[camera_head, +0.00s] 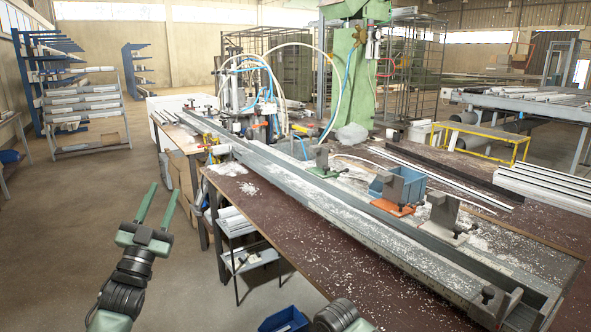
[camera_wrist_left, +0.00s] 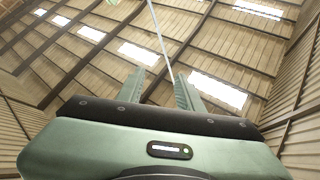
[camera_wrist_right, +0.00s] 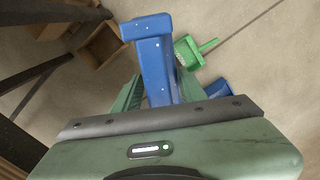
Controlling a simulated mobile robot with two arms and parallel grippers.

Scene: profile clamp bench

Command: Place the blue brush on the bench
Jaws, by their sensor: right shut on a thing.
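The blue brush (camera_wrist_right: 155,62) is held upright in the right wrist view, between the fingers of my right gripper (camera_wrist_right: 157,90), which is shut on it. Floor shows behind the brush. The bench (camera_head: 290,237) has a brown top strewn with white chips and carries a long grey profile rail. In the head view only a dark part of my right arm shows at the bottom edge, in front of the bench; its gripper is out of that view. My left gripper (camera_head: 166,189) is open and empty, left of the bench over the floor. It also shows in the left wrist view (camera_wrist_left: 160,85).
Clamp blocks with green (camera_head: 322,171), orange (camera_head: 392,207) and grey (camera_head: 443,232) bases and a blue bin (camera_head: 412,184) stand on the bench. Another blue container (camera_head: 285,319) is low beside it. A green dustpan-like thing (camera_wrist_right: 188,53) lies on the floor. The front bench strip is mostly clear.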

